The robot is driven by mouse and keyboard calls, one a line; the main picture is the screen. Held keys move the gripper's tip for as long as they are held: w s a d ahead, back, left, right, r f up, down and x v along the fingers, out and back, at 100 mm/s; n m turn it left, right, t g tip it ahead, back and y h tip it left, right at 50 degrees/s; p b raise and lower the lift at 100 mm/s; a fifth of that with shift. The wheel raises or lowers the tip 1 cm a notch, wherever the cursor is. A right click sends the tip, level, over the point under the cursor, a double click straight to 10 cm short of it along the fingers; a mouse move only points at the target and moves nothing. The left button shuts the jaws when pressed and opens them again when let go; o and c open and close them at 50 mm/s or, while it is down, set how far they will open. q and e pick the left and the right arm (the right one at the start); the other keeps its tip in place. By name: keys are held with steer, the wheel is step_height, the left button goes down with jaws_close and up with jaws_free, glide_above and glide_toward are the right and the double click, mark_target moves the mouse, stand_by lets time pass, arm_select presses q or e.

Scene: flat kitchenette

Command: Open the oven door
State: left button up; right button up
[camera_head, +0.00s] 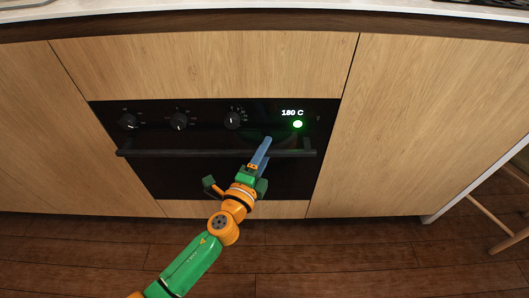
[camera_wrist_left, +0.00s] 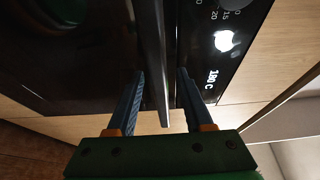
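The black oven (camera_head: 215,178) is set in the wooden cabinet front, and its door looks closed. A dark horizontal handle (camera_head: 180,153) runs along the top of the door; it also shows in the left wrist view as a bar (camera_wrist_left: 150,40). My left gripper (camera_head: 266,142) reaches the right part of the handle. In the left wrist view, its blue fingers (camera_wrist_left: 161,74) stand apart on either side of the bar, with gaps visible on both sides. It is open around the handle. My right gripper is not in view.
A countertop (camera_head: 250,8) overhangs above. The wooden floor (camera_head: 330,265) in front is clear. A stool (camera_head: 500,222) stands at the far right.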

arm_select(q)
jaws_close()
stand_by(1.2)
